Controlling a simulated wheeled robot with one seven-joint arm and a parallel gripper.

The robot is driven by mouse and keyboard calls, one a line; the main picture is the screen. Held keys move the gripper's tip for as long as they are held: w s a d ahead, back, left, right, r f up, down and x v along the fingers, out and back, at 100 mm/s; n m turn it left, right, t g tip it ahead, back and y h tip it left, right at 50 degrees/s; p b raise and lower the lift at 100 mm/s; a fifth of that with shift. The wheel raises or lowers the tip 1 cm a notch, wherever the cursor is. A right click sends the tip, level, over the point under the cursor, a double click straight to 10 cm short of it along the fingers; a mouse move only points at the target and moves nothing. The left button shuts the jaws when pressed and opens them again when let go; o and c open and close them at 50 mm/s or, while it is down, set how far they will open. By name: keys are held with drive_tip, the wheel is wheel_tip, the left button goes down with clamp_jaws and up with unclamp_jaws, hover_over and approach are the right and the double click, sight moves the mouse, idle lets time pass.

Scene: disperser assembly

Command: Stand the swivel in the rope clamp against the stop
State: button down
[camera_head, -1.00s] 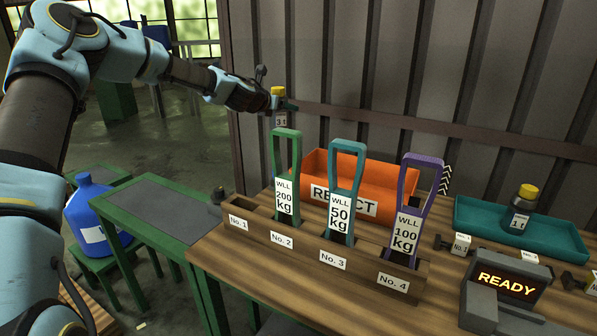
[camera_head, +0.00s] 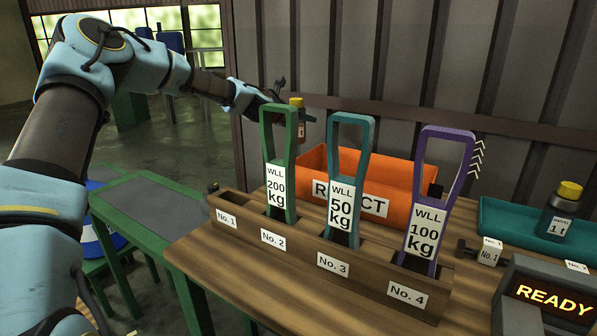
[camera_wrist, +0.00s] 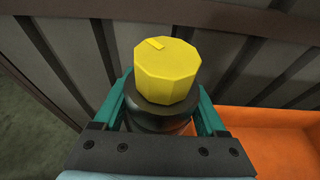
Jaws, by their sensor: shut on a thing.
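My gripper (camera_head: 301,115) is at the end of the outstretched arm, beyond the green link in the head view. It is shut on a dark swivel (camera_wrist: 160,118) with a faceted yellow cap (camera_wrist: 167,70). The teal fingers flank the swivel's body in the wrist view, cap toward the camera. In the head view the held swivel (camera_head: 297,102) is upright, its label partly hidden by the green link. A second yellow-capped swivel (camera_head: 560,208), labelled 1 t, stands in the teal tray (camera_head: 500,213) at the right. I cannot pick out the rope clamp or its stop for certain.
A wooden rack (camera_head: 340,268) with slots No. 1 to No. 4 holds green, teal and purple links. An orange REJECT bin (camera_head: 392,170) stands behind it, against the ribbed wall. A READY display (camera_head: 553,297) and small blocks, one labelled No. 1 (camera_head: 489,252), are at the right.

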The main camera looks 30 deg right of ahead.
wheel_tip(320, 180, down, 10)
drive_tip(key=shift+r+p, duration=0.25)
drive_tip(key=shift+p, duration=0.65)
unclamp_jaws()
drive_tip(key=shift+f, duration=0.1)
drive_tip(key=b+v, duration=0.3)
drive_tip(key=v, duration=0.9)
